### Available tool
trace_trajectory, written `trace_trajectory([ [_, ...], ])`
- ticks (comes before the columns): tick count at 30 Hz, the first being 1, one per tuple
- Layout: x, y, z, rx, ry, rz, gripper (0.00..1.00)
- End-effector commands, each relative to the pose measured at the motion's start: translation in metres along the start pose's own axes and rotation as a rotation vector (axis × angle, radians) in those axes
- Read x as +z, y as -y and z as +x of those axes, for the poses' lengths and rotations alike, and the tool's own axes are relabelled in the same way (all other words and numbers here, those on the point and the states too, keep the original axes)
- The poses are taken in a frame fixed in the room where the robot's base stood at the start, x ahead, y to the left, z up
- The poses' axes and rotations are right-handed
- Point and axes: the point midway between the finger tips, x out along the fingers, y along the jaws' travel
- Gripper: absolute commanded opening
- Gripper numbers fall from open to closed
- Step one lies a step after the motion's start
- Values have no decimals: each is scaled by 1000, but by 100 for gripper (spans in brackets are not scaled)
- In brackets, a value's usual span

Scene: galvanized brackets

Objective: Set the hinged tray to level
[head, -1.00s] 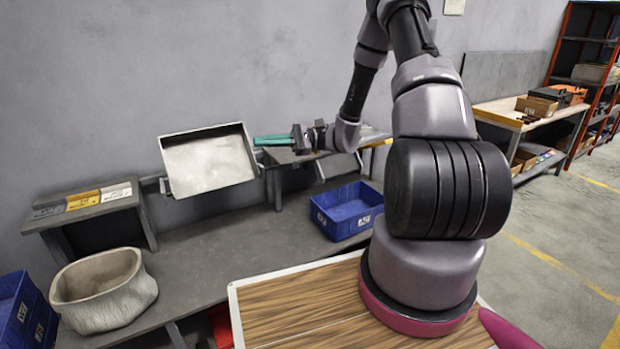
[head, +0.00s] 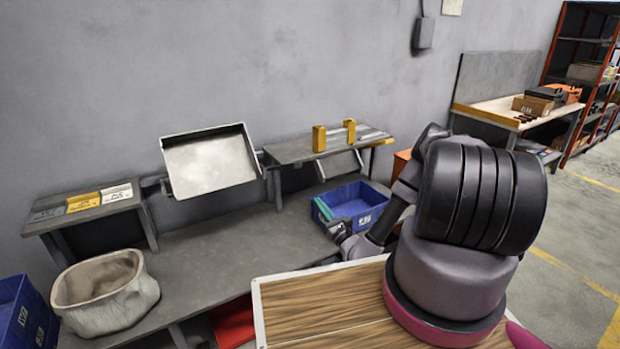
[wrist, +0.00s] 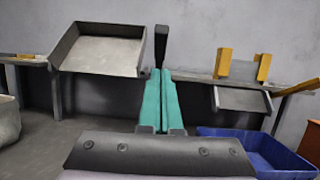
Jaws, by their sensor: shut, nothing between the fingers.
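The hinged tray (head: 209,162) is a shallow grey metal tray with a raised rim, held between side supports above the bench. It is tilted, its inner face sloping down toward me; it also shows at upper left in the wrist view (wrist: 98,55). My gripper (head: 320,208) is low and to the right of the tray, apart from it, in front of the blue bin. Its green fingers (wrist: 160,100) are together and empty in the wrist view. A dark upright piece (wrist: 161,46) shows just beyond the fingertips; I cannot tell what it belongs to.
A blue bin (head: 352,204) stands on the grey bench (head: 225,238) behind my gripper. A raised shelf (head: 290,152) with yellow brackets (head: 319,138) is right of the tray. A left shelf (head: 50,220) bears labelled blocks. A pale pot (head: 103,287) stands front left. Bench space below the tray is clear.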

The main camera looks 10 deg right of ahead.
Motion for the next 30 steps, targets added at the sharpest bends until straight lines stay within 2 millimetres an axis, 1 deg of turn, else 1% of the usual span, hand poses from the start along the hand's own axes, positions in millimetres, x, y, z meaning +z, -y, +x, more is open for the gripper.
trace_trajectory([
  [1,-5,0,-4,-18,-7,3,0],
  [4,-9,2,-7,-39,-15,4,0],
  [13,-10,2,-8,-40,-16,3,0],
  [17,-10,2,-3,-39,-16,3,0],
  [20,-9,2,9,-35,-14,0,0],
  [23,-9,2,28,-34,-14,1,0],
  [30,-10,4,80,-34,-13,-1,0],
])
